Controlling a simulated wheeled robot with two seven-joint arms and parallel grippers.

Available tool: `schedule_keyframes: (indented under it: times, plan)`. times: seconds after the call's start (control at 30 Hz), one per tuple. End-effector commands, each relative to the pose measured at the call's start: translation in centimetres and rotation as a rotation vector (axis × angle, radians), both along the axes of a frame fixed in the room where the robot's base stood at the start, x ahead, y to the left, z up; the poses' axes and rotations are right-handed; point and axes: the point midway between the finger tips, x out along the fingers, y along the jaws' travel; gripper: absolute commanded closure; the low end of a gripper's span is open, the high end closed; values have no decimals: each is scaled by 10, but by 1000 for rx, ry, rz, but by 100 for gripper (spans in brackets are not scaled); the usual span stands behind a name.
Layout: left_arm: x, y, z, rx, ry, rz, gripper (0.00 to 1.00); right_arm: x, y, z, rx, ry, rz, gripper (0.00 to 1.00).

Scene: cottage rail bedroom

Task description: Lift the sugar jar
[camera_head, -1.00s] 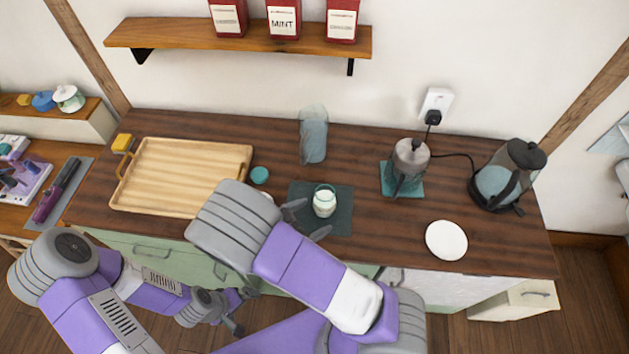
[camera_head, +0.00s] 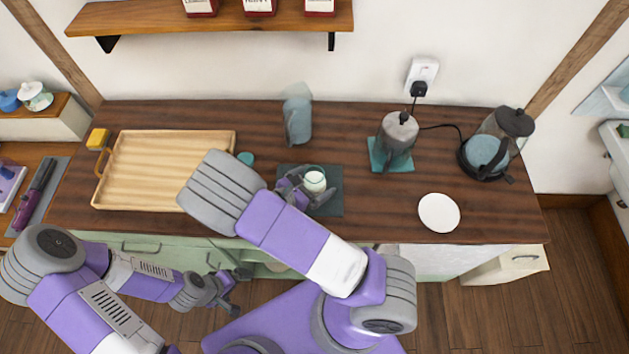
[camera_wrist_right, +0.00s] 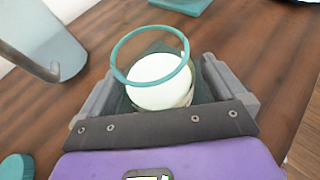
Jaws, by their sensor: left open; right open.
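The sugar jar (camera_head: 315,181), a small glass jar with white contents, stands on a dark mat (camera_head: 331,206) on the wooden counter. In the right wrist view the jar (camera_wrist_right: 158,84) shows its teal rim and no lid on top. My right gripper (camera_head: 312,187) is open, with one finger on each side of the jar; the wrist view shows the fingers (camera_wrist_right: 158,72) flanking it, and I cannot tell whether they touch it. My left gripper (camera_head: 238,292) is open and empty, low in front of the counter, away from the jar.
A teal disc (camera_head: 245,158), perhaps a lid, lies left of the mat. A wooden tray (camera_head: 160,171) is at left, a glass pitcher (camera_head: 297,120) behind. A French press (camera_head: 397,138), a kettle (camera_head: 490,148) and a white plate (camera_head: 439,212) are at right.

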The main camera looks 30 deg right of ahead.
Motion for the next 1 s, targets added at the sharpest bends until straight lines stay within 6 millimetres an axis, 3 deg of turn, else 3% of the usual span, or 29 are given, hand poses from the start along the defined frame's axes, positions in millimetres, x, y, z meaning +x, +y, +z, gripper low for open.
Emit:
schedule_keyframes:
  times: [0.03, 0.5, 1.0]
  plan:
    - [0, 0, 0, 0, 0, 0, 0, 0, 0, 0, 0, 0, 0, 4]
    - [0, 0, 0, 0, 0, 0, 0, 0, 0, 1, -2, 0, 0, 73]
    - [0, 0, 2, 0, 0, 0, 0, 0, 1, 9, -1, -2, 1, 73]
